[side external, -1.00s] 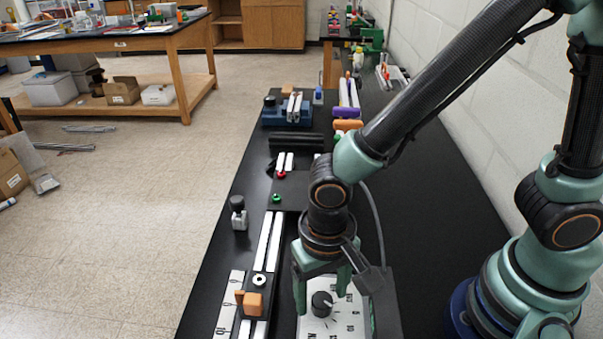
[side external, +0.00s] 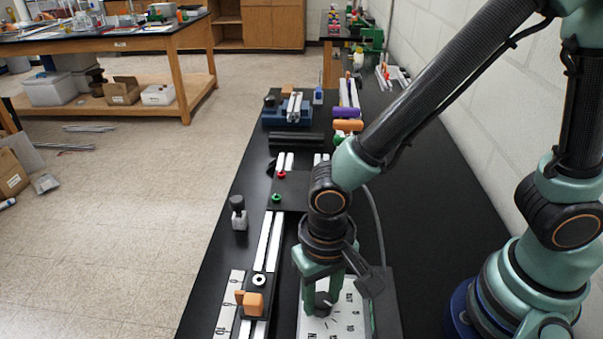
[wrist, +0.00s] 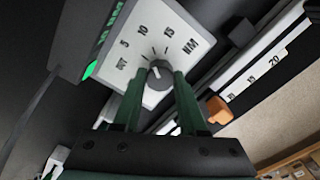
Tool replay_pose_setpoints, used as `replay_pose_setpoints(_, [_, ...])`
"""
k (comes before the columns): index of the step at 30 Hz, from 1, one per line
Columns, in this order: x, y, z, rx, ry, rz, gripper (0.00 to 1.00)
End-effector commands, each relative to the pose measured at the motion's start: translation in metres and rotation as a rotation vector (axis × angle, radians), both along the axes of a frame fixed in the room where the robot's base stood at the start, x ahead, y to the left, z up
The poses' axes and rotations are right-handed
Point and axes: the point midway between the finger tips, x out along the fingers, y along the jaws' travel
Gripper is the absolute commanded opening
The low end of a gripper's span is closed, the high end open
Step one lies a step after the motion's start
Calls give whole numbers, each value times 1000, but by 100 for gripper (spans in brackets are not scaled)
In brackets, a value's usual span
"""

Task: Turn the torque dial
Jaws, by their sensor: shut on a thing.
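The torque dial is a dark round knob with a pale pointer line, on a white face marked with numbers. In the side external view the knob (side external: 323,301) sits near the bottom centre, on the white dial face (side external: 345,322). The wrist view shows the knob (wrist: 159,75) and the face (wrist: 150,32) marked OUT, 5, 10, 15 and NM. My gripper (side external: 320,298) points down over the face, its green fingers shut on the knob from both sides. In the wrist view the fingertips (wrist: 158,76) flank the knob. The fingers partly hide the face.
An orange block (side external: 252,303) sits on a slide beside a scale (side external: 228,303), left of the dial. A black-topped post (side external: 238,212) stands farther back. Red (side external: 281,174) and green (side external: 276,198) knobs lie beyond. The bench is clear to the right of the dial.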

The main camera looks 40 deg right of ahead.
Motion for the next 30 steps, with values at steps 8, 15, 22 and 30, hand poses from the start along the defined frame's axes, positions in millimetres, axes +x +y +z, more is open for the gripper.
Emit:
replay_pose_setpoints(8, [0,0,1,-1,1,174,0])
replay_pose_setpoints(15, [0,1,1,-1,1,397,0])
replay_pose_setpoints(22, [0,1,1,-1,1,616,0])
replay_pose_setpoints(30, [0,1,1,-1,1,872,0])
